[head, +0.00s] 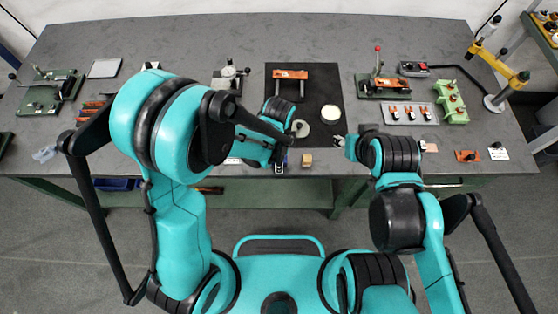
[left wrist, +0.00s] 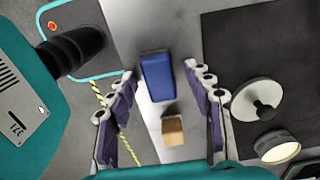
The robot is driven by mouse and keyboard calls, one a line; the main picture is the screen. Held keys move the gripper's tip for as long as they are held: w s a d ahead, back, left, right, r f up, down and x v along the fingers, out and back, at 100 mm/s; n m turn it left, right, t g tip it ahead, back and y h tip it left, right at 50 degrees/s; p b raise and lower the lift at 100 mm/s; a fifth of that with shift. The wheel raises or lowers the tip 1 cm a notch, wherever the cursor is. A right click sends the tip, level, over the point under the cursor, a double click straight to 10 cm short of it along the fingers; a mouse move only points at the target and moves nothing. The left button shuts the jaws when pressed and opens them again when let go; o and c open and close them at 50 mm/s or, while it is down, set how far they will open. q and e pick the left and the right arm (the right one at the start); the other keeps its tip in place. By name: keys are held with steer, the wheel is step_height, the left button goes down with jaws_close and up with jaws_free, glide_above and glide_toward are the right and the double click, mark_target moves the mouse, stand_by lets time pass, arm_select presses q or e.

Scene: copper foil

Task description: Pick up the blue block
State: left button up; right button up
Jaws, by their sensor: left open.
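The blue block (left wrist: 158,77) lies on the grey table near its front edge. In the left wrist view it shows between the fingertips of my left gripper (left wrist: 161,72), which is open, with a gap on both sides. In the head view my left gripper (head: 281,156) is over the front edge of the table, and the block is mostly hidden there by the gripper. My right gripper (head: 339,141) is near the table's front edge, right of the wooden block; its fingers are too small to judge.
A small wooden block (left wrist: 173,130) stands close to the blue block; it also shows in the head view (head: 307,160). A black mat (head: 325,88) holds round discs (head: 331,115) and an orange part (head: 290,75). Fixtures stand at the back left and right.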

arm_select(q)
jaws_close()
arm_select(e)
steer(key=shift+r, duration=0.1)
